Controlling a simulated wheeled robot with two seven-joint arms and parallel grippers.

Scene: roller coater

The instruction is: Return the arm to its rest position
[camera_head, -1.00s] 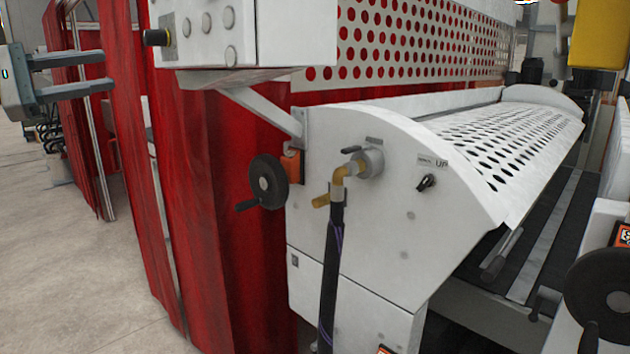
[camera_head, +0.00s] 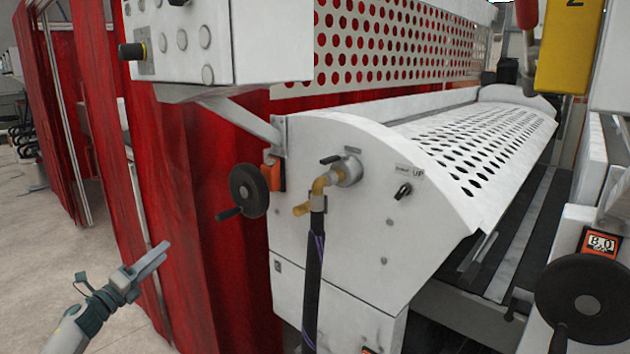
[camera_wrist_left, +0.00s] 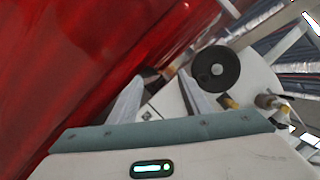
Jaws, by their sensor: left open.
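My left gripper (camera_head: 150,268) is at the lower left in the head view, in front of the red curtain and short of the machine. It holds nothing. In the left wrist view its two fingers (camera_wrist_left: 160,98) stand apart with nothing between them. The roller coater (camera_head: 350,235) is a white machine with a perforated cover, and its near end panel faces me. The left gripper is apart from it. My right gripper does not show in either view.
A black handwheel (camera_head: 249,191) and a brass valve (camera_head: 325,184) with a dark hose (camera_head: 314,265) stick out from the end panel. A second handwheel (camera_head: 584,300) is at the lower right. Red curtains (camera_head: 195,190) hang behind. Floor (camera_head: 45,250) is clear at the left.

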